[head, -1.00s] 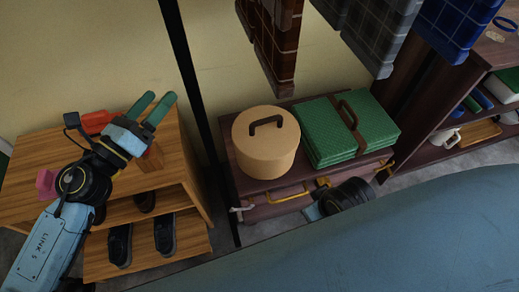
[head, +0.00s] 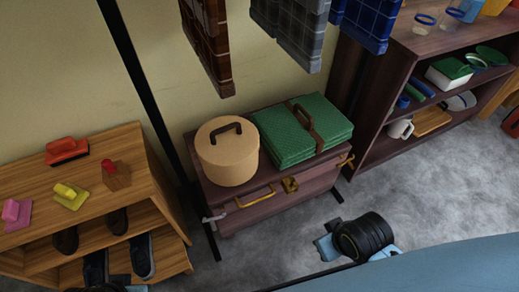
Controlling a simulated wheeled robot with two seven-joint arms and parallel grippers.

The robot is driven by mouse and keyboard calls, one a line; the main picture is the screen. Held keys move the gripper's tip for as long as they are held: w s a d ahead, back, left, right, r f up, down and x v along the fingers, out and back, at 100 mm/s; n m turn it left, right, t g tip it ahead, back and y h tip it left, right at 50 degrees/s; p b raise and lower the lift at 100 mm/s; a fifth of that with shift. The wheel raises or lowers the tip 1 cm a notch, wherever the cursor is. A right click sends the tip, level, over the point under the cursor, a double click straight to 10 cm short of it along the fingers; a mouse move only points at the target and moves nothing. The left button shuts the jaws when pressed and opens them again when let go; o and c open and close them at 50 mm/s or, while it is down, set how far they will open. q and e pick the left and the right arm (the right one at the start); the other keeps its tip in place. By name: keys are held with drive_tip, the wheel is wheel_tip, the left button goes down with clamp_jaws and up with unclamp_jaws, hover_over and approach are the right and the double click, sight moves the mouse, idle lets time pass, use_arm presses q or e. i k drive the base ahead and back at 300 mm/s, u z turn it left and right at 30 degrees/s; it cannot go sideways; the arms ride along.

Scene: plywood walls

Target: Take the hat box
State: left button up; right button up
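The hat box (head: 228,158) is a round tan box with a dark handle on its lid. It stands upright on the left part of a dark reddish trunk (head: 262,205), beside a green case (head: 300,132) with a brown strap and handle. My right arm shows low in the head view, right of centre, in front of the trunk and apart from the hat box; its fingers cannot be made out clearly. My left gripper is not in view; only a small dark part of an arm shows at the bottom left edge.
A wooden shoe rack (head: 130,150) with brushes on top and dark shoes inside stands at left. A black pole (head: 150,100) rises between it and the trunk. Clothes (head: 207,45) hang above. A dark shelf (head: 400,100) stands at right.

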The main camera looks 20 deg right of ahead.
sight(227, 147)
drive_tip(key=z, duration=0.2)
drive_tip(key=i, duration=0.4)
drive_tip(key=u, duration=0.05)
drive_tip(key=k, duration=0.5)
drive_tip(key=z, duration=2.2)
drive_tip(key=i, duration=1.85)
drive_tip(key=u, duration=2.85)
